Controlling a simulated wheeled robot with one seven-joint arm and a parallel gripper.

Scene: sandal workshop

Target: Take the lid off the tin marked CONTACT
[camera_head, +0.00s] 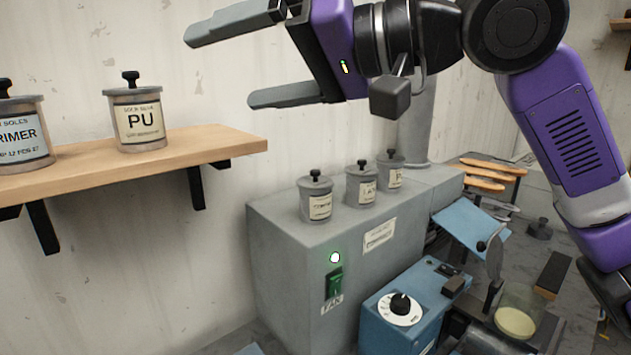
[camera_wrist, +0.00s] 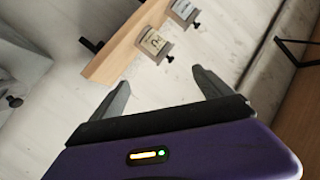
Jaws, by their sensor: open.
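No label reading CONTACT is legible in either view. A tin marked PU (camera_head: 139,122) stands lidded on the wooden shelf, with a tin marked PRIMER (camera_head: 24,138) to its left. Three smaller lidded tins stand on the grey cabinet: a front one (camera_head: 317,204), a middle one (camera_head: 361,188) and a back one (camera_head: 390,174); their labels are too small to read. My gripper (camera_head: 218,64) is open and empty, high above and to the right of the shelf. In the wrist view its two fingers (camera_wrist: 160,88) point toward the wall and shelf, apart from the tins.
The wooden shelf (camera_head: 215,145) juts from the wall on black brackets. Sandal soles (camera_head: 483,183) lie on a rack at right. Bare wall lies between shelf and cabinet.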

